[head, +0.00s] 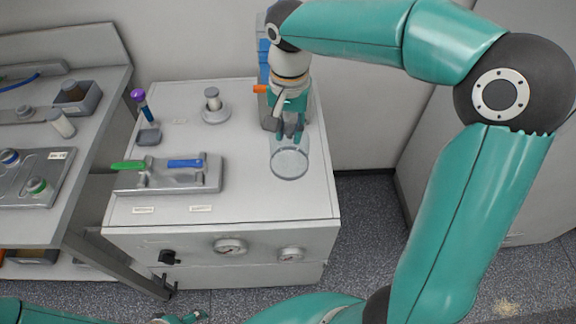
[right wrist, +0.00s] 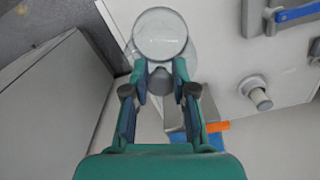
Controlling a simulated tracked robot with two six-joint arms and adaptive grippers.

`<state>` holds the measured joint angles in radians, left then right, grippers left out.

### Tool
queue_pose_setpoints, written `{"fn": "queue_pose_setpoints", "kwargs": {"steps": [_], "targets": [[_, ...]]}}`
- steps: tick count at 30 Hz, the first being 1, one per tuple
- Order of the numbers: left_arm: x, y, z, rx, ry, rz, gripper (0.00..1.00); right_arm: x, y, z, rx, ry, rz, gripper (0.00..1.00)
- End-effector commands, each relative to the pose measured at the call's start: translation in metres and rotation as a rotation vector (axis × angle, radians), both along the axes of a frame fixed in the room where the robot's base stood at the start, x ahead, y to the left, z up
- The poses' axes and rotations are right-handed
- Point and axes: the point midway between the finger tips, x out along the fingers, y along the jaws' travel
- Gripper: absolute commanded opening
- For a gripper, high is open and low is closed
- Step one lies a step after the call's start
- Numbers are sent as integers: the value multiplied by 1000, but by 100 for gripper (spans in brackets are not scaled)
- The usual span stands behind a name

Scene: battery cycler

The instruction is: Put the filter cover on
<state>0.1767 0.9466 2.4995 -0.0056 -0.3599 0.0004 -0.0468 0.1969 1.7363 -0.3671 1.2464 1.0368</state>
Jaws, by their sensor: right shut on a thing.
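A clear round cover (head: 290,161) is at the right side of the white cabinet top, just below my right gripper (head: 291,133). It looks like the filter cover. In the right wrist view the clear cover (right wrist: 161,33) lies beyond the fingertips. My right gripper (right wrist: 161,78) is shut on a grey part at its near end. A second faint clear outline shows around the cover; I cannot tell whether the cover touches the surface. A small part of my left gripper (head: 185,318) shows at the bottom edge; its fingers are not clear.
An orange-handled blue and grey fixture (head: 268,95) stands close behind my right gripper. A metal post on a round base (head: 214,107) stands to its left. A clamp plate with green and blue handles (head: 182,178) is at the front left. The front right top is clear.

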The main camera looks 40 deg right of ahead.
Motion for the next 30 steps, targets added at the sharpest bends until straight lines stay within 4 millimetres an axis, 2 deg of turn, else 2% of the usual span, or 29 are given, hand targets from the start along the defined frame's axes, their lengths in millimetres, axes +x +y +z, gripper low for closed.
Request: {"fn": "queue_pose_setpoints", "kwargs": {"steps": [3,9,17,24,30], "targets": [[0,0,1,0,0,0,71,-1,0,-33,0,6,1,0],[0,0,2,0,-1,0,71,0,2,-72,0,3,5,0],[0,0,4,0,-1,0,71,2,3,-93,-1,2,8,0],[0,0,6,0,-1,0,71,2,3,-124,-1,2,9,0],[0,0,5,0,-1,0,71,2,3,-127,0,-1,9,0]]}}
